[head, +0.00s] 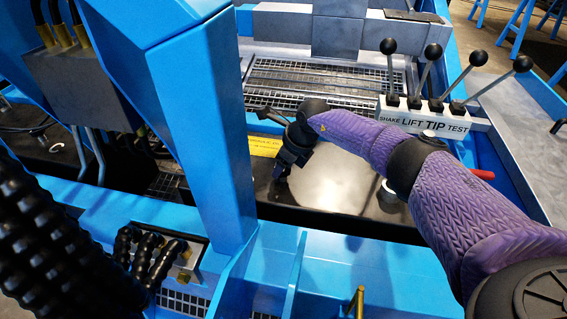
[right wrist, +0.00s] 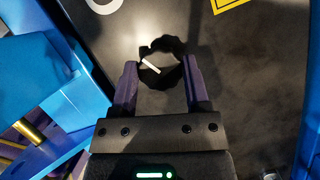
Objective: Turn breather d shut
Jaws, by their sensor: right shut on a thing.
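In the right wrist view a black scalloped knob (right wrist: 160,77) with a white pointer bar stands on a dark panel (right wrist: 250,75). I take it for breather d, but no letter shows on it. The bar slants, running from upper left to lower right. My right gripper (right wrist: 161,66) is shut on the knob, one purple finger on each side. In the head view my right gripper (head: 283,168) reaches down to the dark panel beside a yellow label (head: 264,146); the knob is hidden there. My left gripper is not in view.
A blue post (head: 195,110) rises left of my right gripper. Black-knobbed levers (head: 432,52) stand behind a white plate (head: 430,120) reading SHAKE LIFT TIP TEST. A blue beam (head: 340,262) runs along the front. Black ribbed hoses (head: 150,255) lie at lower left.

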